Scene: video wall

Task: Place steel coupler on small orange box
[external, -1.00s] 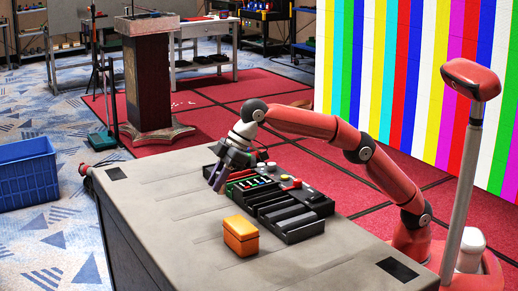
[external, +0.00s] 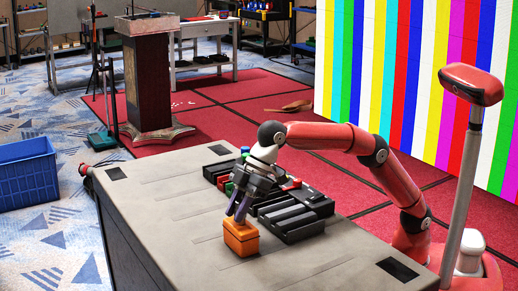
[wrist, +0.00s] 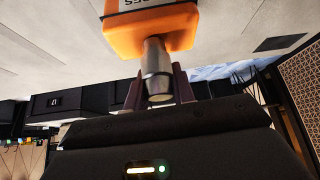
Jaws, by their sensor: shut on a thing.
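The small orange box (external: 240,240) stands on the grey table in front of the black trays, and it fills the top of the wrist view (wrist: 150,33). My gripper (external: 237,214) points down just above the box. In the wrist view its purple fingers (wrist: 157,82) are shut on the steel coupler (wrist: 156,62), a shiny grey cylinder. The coupler's far end meets the box's face in that view; I cannot tell whether they touch. In the external view the coupler is hidden or too small to make out between the fingers.
Black compartment trays (external: 292,215) with coloured items at the far end stand right behind and beside the box. The grey table top (external: 165,205) is clear to the left and front. A blue crate (external: 28,174) stands on the floor at far left.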

